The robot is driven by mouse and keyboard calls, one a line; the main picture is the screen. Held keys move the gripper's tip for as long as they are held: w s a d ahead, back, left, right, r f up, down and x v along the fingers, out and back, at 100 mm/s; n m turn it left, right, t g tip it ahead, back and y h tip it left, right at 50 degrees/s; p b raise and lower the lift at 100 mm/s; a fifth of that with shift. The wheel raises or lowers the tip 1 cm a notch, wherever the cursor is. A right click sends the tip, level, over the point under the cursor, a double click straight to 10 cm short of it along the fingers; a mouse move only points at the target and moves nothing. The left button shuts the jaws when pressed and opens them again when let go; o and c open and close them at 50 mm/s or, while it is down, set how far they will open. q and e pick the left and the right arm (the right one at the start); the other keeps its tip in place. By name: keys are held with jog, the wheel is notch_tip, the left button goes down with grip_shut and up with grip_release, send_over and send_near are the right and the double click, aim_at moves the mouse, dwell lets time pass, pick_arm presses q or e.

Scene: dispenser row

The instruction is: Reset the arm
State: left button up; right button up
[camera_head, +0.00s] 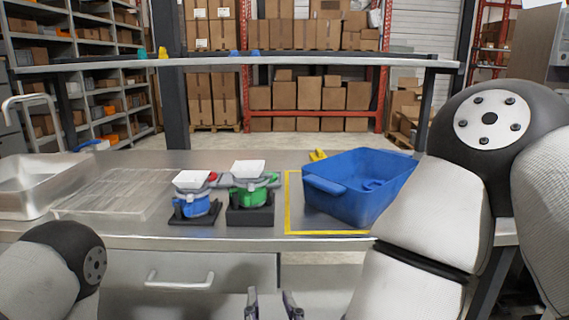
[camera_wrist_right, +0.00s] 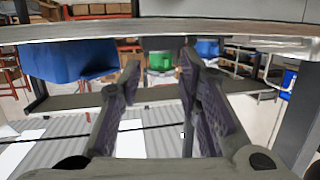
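My right gripper (camera_head: 272,304) shows at the bottom edge of the head view, in front of the table's near edge and clear of it. In the right wrist view its two fingers (camera_wrist_right: 160,72) are apart, with nothing held between them. My right arm fills the right side of the head view. Only a link of my left arm shows at the lower left; my left gripper is out of view.
A steel table (camera_head: 255,229) carries a blue-bodied dispenser (camera_head: 196,207), a green-bodied dispenser (camera_head: 248,193) and a blue bin (camera_head: 352,192) inside a yellow outline. A metal sink (camera_head: 30,190) is at the left. A raised shelf (camera_head: 300,59) runs behind. A drawer handle (camera_head: 180,283) projects below.

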jog(key=s+d+f+g, duration=0.2)
jog(key=d+f+g, duration=0.2)
jog(key=f, duration=0.6)
jog(key=s+d+f+g, duration=0.1)
jog(key=d+f+g, duration=0.3)
jog(key=f, duration=0.5)
jog(key=s+d+f+m+g+h, duration=0.1)
jog(key=s+d+f+g, duration=0.3)
jog(key=s+d, duration=0.4)
jog(key=s+d+f+m+g+h, duration=0.1)
jog(key=s+d+f+g, duration=0.3)
jog(key=s, duration=1)
jog(key=d+f+h, duration=0.1)
jog(key=d+f, duration=0.1)
jog(key=d, duration=0.2)
jog(key=shift+s+f+g, duration=0.15)
jog(key=shift+s+g, duration=0.2)
jog(key=shift+g, duration=0.05)
